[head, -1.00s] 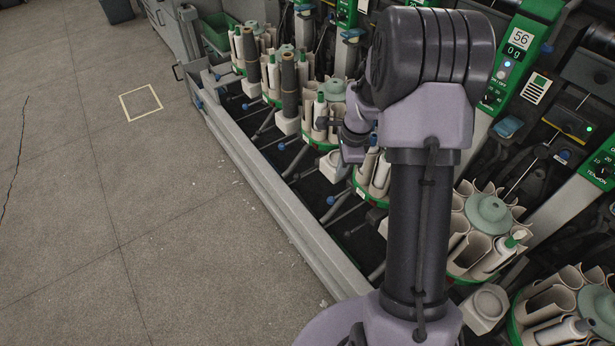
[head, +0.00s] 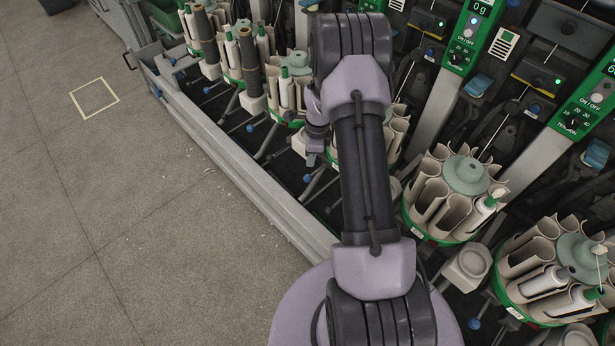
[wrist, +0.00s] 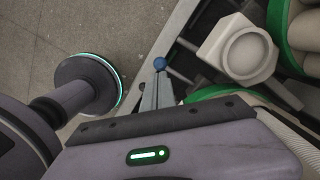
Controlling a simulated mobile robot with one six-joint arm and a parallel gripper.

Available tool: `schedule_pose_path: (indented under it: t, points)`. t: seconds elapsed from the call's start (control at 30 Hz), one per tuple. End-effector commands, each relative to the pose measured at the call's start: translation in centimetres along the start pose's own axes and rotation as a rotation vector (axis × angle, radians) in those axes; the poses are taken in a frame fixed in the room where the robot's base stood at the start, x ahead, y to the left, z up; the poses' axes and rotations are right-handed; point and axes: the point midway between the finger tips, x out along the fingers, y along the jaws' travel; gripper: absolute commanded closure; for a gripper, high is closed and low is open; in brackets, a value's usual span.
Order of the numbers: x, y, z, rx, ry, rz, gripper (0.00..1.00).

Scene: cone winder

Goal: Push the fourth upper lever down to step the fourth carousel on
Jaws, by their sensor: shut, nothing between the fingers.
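In the wrist view my gripper (wrist: 158,84) is shut and empty. A blue lever knob (wrist: 159,64) shows right at its fingertips; I cannot tell whether they touch it. In the head view my arm crosses the middle, and my gripper is mostly hidden beyond it. A carousel with beige pockets and a green rim (head: 397,136) is partly hidden behind my arm. It is fourth counting from the far end. Its levers are hard to make out beside my wrist. A green carousel rim (wrist: 283,35) also shows at the right in the wrist view.
Nearer carousels stand at right (head: 423,228) and lower right (head: 507,294). A pale round cup (wrist: 246,52) is right of the knob in the wrist view. A grey rail (head: 222,146) edges the machine. The floor (head: 130,220) at left is clear.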

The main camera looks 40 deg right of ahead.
Motion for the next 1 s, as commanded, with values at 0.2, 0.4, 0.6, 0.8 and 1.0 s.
schedule_pose_path:
  t: [0.2,0.4,0.6,0.8,1.0]
  points:
    - [3.1,0.1,-0.1,-0.001,0.000,0.001,1.00]
    - [5.8,0.0,0.0,0.000,0.000,0.000,1.00]
    - [6.4,0.0,0.0,0.000,0.000,0.000,1.00]
    - [6.3,0.0,0.0,0.000,0.000,0.000,1.00]
    - [7.7,0.0,-0.1,0.000,0.000,0.000,1.00]
